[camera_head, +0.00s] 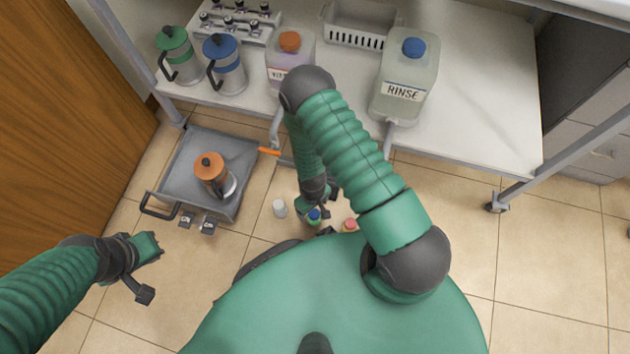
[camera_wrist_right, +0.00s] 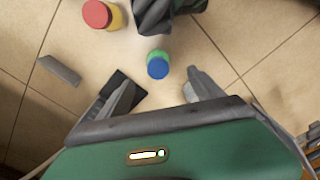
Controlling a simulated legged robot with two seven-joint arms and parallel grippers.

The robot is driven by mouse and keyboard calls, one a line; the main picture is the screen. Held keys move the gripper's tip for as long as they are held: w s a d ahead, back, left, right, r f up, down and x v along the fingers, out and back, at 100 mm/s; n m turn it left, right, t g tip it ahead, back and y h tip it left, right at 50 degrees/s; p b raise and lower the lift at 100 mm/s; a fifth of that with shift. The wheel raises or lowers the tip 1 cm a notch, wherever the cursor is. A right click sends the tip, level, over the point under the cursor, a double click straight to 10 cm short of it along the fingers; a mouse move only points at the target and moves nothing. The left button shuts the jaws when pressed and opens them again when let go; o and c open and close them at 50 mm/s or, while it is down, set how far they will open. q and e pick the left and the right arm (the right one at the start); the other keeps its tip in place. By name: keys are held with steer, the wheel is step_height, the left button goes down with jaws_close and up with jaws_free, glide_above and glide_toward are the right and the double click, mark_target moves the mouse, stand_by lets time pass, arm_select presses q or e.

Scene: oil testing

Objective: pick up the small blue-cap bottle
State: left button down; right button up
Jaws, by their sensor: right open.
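The small blue-cap bottle (camera_head: 314,215) stands on the tiled floor in the head view, partly hidden by my right gripper. In the right wrist view the blue-cap bottle (camera_wrist_right: 158,66) has a green body and sits just beyond the gap between the fingers. My right gripper (camera_head: 318,207) is open and empty, close above the bottle; its spread fingers also show in the wrist view (camera_wrist_right: 158,92). My left gripper (camera_head: 148,270) is over the floor at the left, with its fingers apart and nothing between them.
A red-capped yellow bottle (camera_head: 350,225) and a white-capped bottle (camera_head: 280,208) stand close by. A grey tray (camera_head: 240,154) with an orange-lidded pot (camera_head: 211,172) lies to the left. A white table (camera_head: 465,105) holds the RINSE jug (camera_head: 405,75).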

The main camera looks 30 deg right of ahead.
step_height(320, 180, down, 4)
steer(key=shift+a+f+b, duration=0.15)
steer(key=shift+b, duration=0.65)
steer(key=shift+a+f, duration=0.1)
steer(key=shift+f, duration=0.1)
steer(key=shift+f+b, duration=0.3)
steer(key=shift+b, duration=0.1)
steer(key=f+b, duration=0.3)
steer(key=d+f+b, duration=0.1)
steer(key=f, duration=0.1)
steer(key=shift+s, duration=0.15)
steer(key=shift+a+r, duration=0.1)
steer(key=shift+r, duration=0.15)
arm_select(q)
steer(key=s+x, duration=0.1)
steer(key=x, duration=0.6)
steer(key=shift+s+a+f, duration=0.3)
steer(key=shift+a+f, duration=0.05)
steer(key=shift+f, duration=0.1)
arm_select(e)
jaws_close()
